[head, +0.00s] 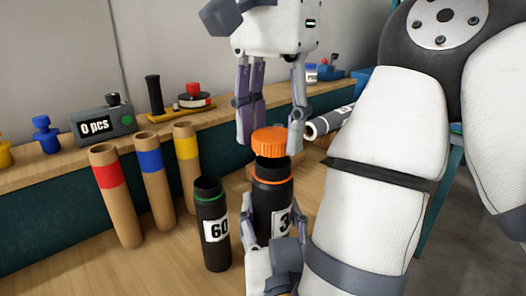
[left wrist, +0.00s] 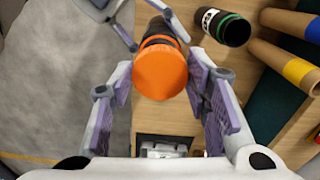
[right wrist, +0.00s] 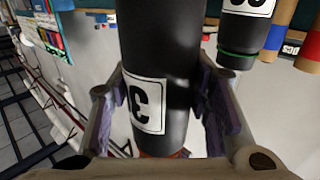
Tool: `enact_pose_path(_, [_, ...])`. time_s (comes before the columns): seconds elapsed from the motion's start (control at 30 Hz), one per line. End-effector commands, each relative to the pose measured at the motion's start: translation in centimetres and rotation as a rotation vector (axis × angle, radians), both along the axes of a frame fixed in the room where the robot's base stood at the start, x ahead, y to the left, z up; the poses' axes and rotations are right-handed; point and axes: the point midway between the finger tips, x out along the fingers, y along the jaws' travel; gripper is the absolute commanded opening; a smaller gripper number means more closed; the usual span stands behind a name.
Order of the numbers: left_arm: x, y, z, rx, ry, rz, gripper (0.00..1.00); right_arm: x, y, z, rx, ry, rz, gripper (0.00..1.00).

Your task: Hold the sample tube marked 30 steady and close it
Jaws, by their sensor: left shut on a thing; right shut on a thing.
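The black sample tube marked 30 (head: 272,205) stands upright, with an orange ring near its top. Only part of its label shows in the head view. My right gripper (head: 275,232) is shut on its body; the right wrist view shows the tube (right wrist: 160,60) between the fingers. My left gripper (head: 270,146) is shut on the ribbed orange cap (head: 268,141) directly over the tube's mouth. The dark tube top shows below the cap; I cannot tell whether they touch. In the left wrist view the cap (left wrist: 160,72) covers most of the tube.
An open black tube marked 60 (head: 212,225) with a green ring stands just left. Cardboard rolls with red (head: 115,200), blue (head: 153,175) and yellow (head: 186,165) bands stand beyond it. A grey counter box (head: 103,124) is on the back ledge.

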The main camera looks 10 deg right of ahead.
Motion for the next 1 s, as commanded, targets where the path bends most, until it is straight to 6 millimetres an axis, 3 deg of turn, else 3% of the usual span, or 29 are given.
enact_pose_path(0.27, [0.0,0.0,-0.2,0.0,0.0,0.0,0.32,0.0,0.0,0.0,0.0,-0.001,0.0,0.0])
enact_pose_path(0.57, [0.0,0.0,-1.8,-0.001,-0.001,0.001,0.32,0.0,0.0,0.0,0.0,-0.001,0.0,0.0])
enact_pose_path(1.0, [0.0,0.0,-1.8,-0.001,-0.001,0.001,0.32,0.0,0.0,0.0,0.0,-0.001,0.0,0.0])
